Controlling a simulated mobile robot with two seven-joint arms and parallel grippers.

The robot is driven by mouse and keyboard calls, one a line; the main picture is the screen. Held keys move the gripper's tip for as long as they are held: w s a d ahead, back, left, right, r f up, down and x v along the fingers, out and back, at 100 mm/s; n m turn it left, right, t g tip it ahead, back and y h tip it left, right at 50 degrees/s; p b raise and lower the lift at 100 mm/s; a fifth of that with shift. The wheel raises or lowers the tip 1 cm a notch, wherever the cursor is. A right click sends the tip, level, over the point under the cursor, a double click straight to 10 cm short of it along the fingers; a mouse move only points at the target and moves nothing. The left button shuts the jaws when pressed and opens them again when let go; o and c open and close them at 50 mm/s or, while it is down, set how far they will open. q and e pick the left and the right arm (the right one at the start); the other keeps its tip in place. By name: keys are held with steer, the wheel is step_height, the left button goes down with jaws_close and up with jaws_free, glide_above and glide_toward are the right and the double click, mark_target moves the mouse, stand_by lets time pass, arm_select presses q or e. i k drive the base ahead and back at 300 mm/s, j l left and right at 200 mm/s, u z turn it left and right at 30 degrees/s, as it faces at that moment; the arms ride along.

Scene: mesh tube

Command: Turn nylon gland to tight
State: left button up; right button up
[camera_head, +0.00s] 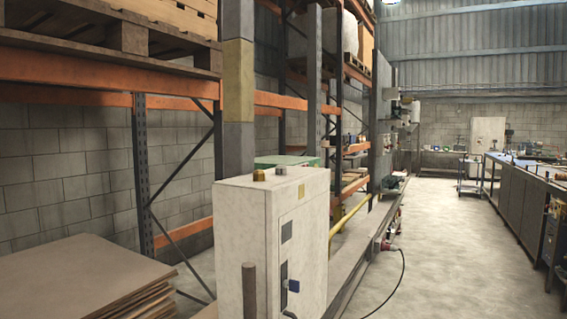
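I cannot pick out a nylon gland for certain in the head view. A white metal cabinet (245,240) stands close in the middle. A small brass-coloured fitting (259,175) and a darker greenish one (281,171) sit on its top; they are too small to identify. A blue part (293,286) sticks out from the cabinet's front near a dark slot. Neither of my grippers shows in this view.
Stacked brown sheets (75,275) lie at the lower left. Orange pallet racking (180,235) stands behind the cabinet. A black cable (401,275) runs from a red plug (388,246) onto the floor. The concrete aisle (440,260) is clear, with workbenches (515,190) along the right.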

mark_target(281, 169)
steer(key=i+l+u, duration=0.1)
steer(key=i+l, duration=0.35)
steer(key=l, duration=0.2)
steer(key=i+l+u, duration=0.15)
steer(key=i+l, duration=0.25)
steer(key=l, duration=0.25)
steer(key=u, duration=0.05)
